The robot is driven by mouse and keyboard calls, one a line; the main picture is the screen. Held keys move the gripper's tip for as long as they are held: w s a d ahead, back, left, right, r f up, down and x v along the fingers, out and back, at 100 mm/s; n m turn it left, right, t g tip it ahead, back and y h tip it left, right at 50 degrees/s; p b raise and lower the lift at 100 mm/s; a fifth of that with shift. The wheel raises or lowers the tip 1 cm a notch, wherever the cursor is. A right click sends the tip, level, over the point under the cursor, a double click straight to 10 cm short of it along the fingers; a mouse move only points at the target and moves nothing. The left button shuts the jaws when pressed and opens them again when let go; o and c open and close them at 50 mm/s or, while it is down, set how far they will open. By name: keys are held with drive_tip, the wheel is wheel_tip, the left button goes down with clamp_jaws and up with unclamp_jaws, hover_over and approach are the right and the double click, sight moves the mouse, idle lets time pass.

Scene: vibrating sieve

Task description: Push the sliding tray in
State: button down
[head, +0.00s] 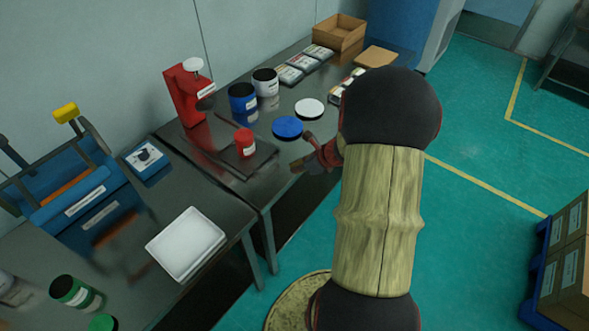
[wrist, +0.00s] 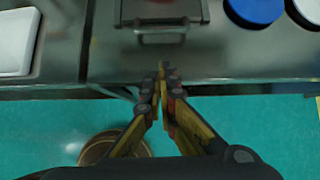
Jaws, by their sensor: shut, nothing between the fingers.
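The sliding tray (head: 262,160) is a dark flat plate on the middle table, sticking out in front of a red machine (head: 187,96). A red can (head: 245,143) stands upright on it. In the wrist view the tray's front part (wrist: 128,10) shows at the top, with a grey bar handle (wrist: 161,37) on its near side. My gripper (wrist: 162,68) is shut and empty, its tips just on the near side of the handle, over the table's front edge, with a small gap visible. In the head view my gripper (head: 300,167) is at the table's front edge, partly hidden by my arm.
Blue lid (head: 287,127) and white lid (head: 309,108) lie right of the tray. Blue can (head: 243,103) and white can (head: 265,82) stand behind. A white tray (head: 187,244) lies on the left table. A blue pallet with boxes (head: 565,265) stands right; green floor is open between.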

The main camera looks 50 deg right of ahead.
drive_tip(key=b+x, duration=0.2)
drive_tip(key=x, duration=0.5)
drive_tip(key=shift+a+f, duration=0.1)
drive_tip(key=shift+f, duration=0.1)
drive_tip(key=shift+w+a+f, duration=0.1)
drive_tip(key=shift+w+f, duration=0.05)
drive_tip(key=shift+w, duration=1.05)
drive_tip(key=shift+w+f+b, duration=0.15)
drive_tip(key=shift+w+b, duration=0.2)
drive_tip(key=shift+w, duration=0.45)
drive_tip(key=w+p, duration=0.1)
drive_tip(key=w, duration=0.6)
drive_tip(key=w+a+p, duration=0.1)
drive_tip(key=w+p, duration=0.1)
drive_tip(key=w, duration=0.5)
drive_tip(key=w+p, duration=0.2)
drive_tip(key=w, duration=0.5)
drive_tip(key=shift+w+a, duration=0.35)
drive_tip(key=shift+a, duration=0.05)
drive_tip(key=shift+s, duration=0.1)
